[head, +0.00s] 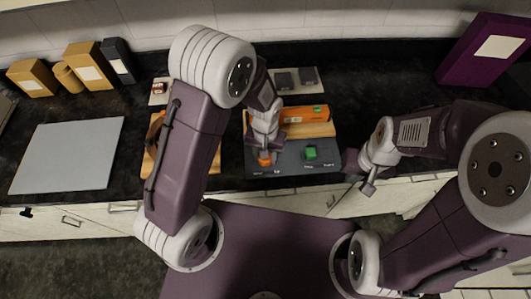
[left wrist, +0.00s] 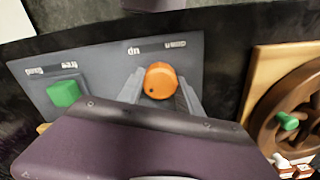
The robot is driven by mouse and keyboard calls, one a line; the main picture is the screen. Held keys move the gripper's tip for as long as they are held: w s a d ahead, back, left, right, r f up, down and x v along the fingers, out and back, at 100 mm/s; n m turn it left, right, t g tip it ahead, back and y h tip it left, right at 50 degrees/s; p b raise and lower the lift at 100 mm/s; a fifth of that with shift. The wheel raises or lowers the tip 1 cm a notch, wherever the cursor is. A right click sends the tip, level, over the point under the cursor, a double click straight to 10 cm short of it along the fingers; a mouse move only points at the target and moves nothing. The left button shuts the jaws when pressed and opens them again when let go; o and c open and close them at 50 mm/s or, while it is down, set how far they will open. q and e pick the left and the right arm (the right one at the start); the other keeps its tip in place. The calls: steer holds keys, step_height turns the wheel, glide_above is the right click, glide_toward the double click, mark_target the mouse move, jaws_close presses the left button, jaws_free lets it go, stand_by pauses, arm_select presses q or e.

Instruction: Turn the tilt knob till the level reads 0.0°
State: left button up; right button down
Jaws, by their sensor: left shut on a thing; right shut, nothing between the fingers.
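The orange tilt knob (left wrist: 161,80) sits on a dark grey panel (head: 285,171); a small part of the knob also shows in the head view (head: 264,157). My left gripper (head: 265,152) comes down onto it from above. In the left wrist view its fingers (left wrist: 160,92) are on either side of the knob, shut on it. An orange level (head: 304,114) lies on a wooden piece behind the panel; its reading is too small to tell. My right gripper (head: 367,189) is shut and empty, to the right of the panel near the counter's front edge.
A green knob (head: 310,153) is on the same panel. A wooden board with a brown wheel (left wrist: 290,115) is beside it. A pale grey board (head: 68,155) lies at left. Boxes (head: 86,64) and a purple binder (head: 484,48) stand at the back.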

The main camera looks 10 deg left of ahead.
arm_select(q)
steer(key=n+p, duration=0.1)
steer(key=n, duration=0.5)
steer(key=shift+r, duration=0.15)
steer(key=n+p, duration=0.1)
steer(key=n, duration=0.5)
steer(key=shift+w, duration=0.1)
stand_by(0.5)
steer(key=o, duration=1.2)
steer(key=shift+o, duration=0.8)
step_height(320, 180, up, 9)
